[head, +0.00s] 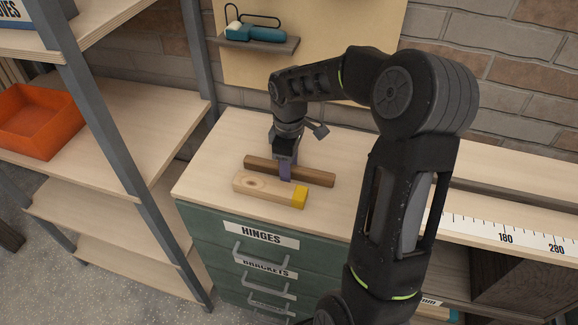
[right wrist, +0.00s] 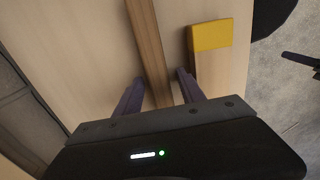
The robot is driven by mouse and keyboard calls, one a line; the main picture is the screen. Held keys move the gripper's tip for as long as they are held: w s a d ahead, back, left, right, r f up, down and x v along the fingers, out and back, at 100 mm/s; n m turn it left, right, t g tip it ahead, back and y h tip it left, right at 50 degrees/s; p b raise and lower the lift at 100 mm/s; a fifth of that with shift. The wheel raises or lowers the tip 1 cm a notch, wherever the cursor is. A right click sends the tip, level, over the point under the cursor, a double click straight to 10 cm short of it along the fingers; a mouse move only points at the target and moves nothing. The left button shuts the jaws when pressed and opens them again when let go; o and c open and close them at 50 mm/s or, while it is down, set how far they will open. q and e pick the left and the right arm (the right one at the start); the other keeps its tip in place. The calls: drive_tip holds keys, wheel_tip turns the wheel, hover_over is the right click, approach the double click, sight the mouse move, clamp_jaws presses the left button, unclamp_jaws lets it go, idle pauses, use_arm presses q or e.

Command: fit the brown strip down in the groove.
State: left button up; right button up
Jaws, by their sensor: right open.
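The brown strip (head: 313,177) lies on the cabinet top, just behind and roughly parallel to a pale wooden block (head: 262,189) with a yellow right end. My right gripper (head: 286,175) is over the strip's middle, pointing down, with its purple fingers open. In the right wrist view the strip (right wrist: 148,40) runs between the two fingers (right wrist: 158,84), with a gap on each side. The yellow end (right wrist: 210,35) shows there just right of the strip. I cannot make out a groove in either view. My left gripper is not in view.
The cabinet top (head: 222,150) is otherwise clear around the pieces. A small wall shelf (head: 262,44) with a teal tool is behind. An orange bin (head: 40,120) stands on the left shelving. A ruler strip (head: 520,238) edges the bench at right.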

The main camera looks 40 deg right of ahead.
drive_tip(key=shift+r, duration=0.1)
wheel_tip(320, 180, up, 12)
idle(0.5)
drive_tip(key=shift+o, duration=0.4)
